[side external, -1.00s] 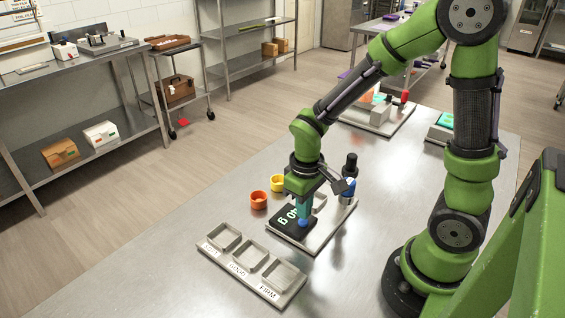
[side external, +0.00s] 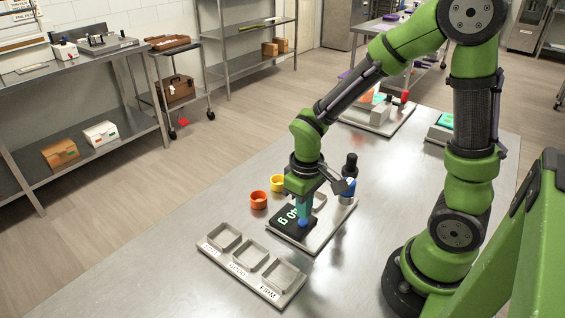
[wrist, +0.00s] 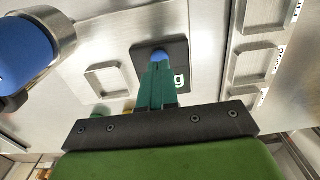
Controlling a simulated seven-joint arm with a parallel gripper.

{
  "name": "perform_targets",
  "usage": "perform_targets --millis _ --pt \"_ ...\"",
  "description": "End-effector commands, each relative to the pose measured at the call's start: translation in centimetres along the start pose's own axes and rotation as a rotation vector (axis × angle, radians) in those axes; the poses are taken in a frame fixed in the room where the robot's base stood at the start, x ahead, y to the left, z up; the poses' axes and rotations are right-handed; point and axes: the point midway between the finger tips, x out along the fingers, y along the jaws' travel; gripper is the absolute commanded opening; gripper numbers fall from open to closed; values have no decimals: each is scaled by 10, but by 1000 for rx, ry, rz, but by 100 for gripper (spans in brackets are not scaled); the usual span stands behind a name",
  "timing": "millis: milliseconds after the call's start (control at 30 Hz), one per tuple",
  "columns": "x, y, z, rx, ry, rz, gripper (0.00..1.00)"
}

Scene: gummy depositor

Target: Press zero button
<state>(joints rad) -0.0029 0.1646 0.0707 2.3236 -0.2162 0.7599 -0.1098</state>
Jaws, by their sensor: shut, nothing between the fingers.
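The blue button (side external: 303,223) sits at the near right corner of the black display panel (side external: 283,224), which shows pale green digits and a "g". No zero label can be read on it. In the wrist view the blue button (wrist: 159,55) shows just beyond my fingertips, on the dark panel (wrist: 178,52). My gripper (side external: 305,214) is shut and points down, its teal fingers together at the button. The fingertips (wrist: 158,66) overlap the button's edge in the wrist view. I cannot tell whether they touch it or whether it is pressed down. The fingers hide part of the display.
The panel is on a metal base plate (side external: 316,245) with a blue-and-black nozzle unit (side external: 350,180) at its far right. An orange cup (side external: 258,200) and a yellow cup (side external: 277,183) stand behind. A labelled three-compartment tray (side external: 238,273) lies in front. The table's left front is clear.

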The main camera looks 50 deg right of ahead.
Motion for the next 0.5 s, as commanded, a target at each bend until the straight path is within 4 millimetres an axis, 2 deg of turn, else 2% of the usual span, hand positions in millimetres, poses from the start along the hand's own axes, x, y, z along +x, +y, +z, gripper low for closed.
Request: perform_targets --millis 500 --pt "4 0 0 0 -1 0 0"
